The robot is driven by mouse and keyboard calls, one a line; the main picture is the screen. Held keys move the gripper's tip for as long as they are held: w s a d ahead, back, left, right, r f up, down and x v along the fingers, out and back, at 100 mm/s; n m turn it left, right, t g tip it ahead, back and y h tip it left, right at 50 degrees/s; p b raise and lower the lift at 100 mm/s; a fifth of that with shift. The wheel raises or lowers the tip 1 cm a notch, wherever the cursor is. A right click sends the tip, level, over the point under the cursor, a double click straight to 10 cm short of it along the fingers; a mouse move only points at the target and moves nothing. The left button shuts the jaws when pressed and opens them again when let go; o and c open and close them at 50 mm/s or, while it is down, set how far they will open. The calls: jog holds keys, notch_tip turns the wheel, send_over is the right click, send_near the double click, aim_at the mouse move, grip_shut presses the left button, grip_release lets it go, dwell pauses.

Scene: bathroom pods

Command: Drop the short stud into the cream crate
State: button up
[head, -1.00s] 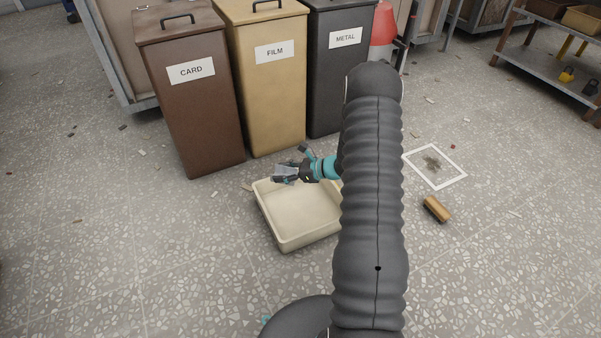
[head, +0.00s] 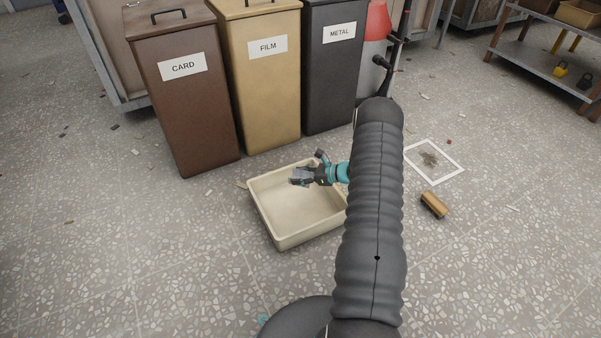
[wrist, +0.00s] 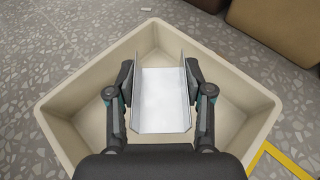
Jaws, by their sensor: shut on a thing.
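The short stud is a grey metal channel piece (wrist: 162,100), held between the two fingers of my gripper (wrist: 160,97) in the wrist view. It also shows small in the head view (head: 300,175), at the tip of my gripper (head: 304,175). The cream crate (head: 275,238) is a shallow open tray on the floor. In the wrist view the crate (wrist: 58,98) surrounds the stud and fingers from below, and its visible floor is empty. My gripper is shut on the stud over the crate's far part. The stud's exact height above the crate floor cannot be told.
Brown CARD (head: 185,110), tan FILM (head: 262,95) and dark METAL (head: 330,85) bins stand behind the crate. A shelf (head: 545,65) stands far right. Floor at left is mostly clear.

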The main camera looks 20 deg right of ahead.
jog(key=shift+f, duration=0.7)
jog(key=o, duration=1.3)
jog(key=v, duration=1.2)
